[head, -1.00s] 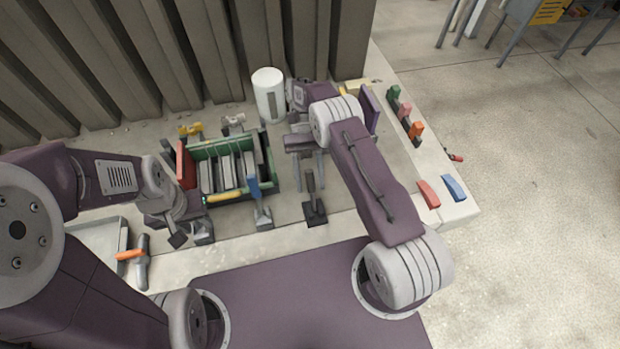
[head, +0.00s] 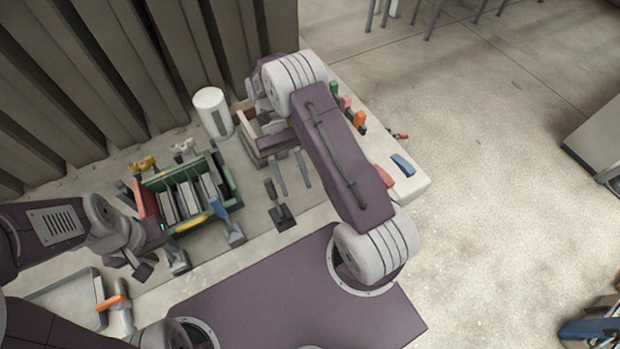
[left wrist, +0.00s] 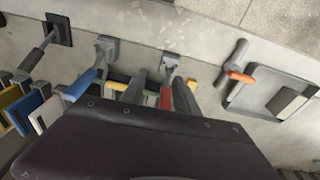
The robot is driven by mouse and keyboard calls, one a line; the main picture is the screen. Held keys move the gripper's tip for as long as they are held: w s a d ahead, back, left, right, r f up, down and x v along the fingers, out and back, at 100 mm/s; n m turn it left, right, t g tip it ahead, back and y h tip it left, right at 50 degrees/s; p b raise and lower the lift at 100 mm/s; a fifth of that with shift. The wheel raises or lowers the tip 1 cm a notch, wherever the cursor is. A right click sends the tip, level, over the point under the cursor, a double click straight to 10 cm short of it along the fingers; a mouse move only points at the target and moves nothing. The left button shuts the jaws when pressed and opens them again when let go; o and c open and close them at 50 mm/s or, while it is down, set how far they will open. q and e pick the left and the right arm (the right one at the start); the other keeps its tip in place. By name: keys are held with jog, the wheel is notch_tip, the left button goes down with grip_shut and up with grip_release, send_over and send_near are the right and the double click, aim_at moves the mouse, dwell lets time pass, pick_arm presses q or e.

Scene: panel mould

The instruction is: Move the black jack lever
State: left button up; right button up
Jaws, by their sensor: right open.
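The black jack lever (head: 270,189) stands up from its dark base plate (head: 282,217) on the bench, right of the green mould. In the left wrist view the black lever (left wrist: 58,30) is at the top left, with nothing touching it. My left gripper (head: 155,250) is by the mould's left end. In the left wrist view its fingers (left wrist: 158,90) are apart, with the red lever (left wrist: 166,98) showing between them; contact is unclear.
The green mould (head: 225,180) holds several grey panels. A blue-handled lever (head: 217,206) stands at its front. A white cylinder (head: 212,112) and a wooden box (head: 262,146) are behind. Red and blue blocks (head: 403,165) lie at the right bench edge. A grey tray (head: 65,300) is front left.

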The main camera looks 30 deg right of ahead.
pick_arm(q)
jog(key=shift+f, duration=0.2)
pick_arm(e)
jog(key=s+d+r, duration=0.2)
jog(key=s, duration=0.1)
jog(key=shift+s+d+r, duration=0.1)
jog(key=shift+d+r, duration=0.2)
jog(key=shift+d, duration=0.1)
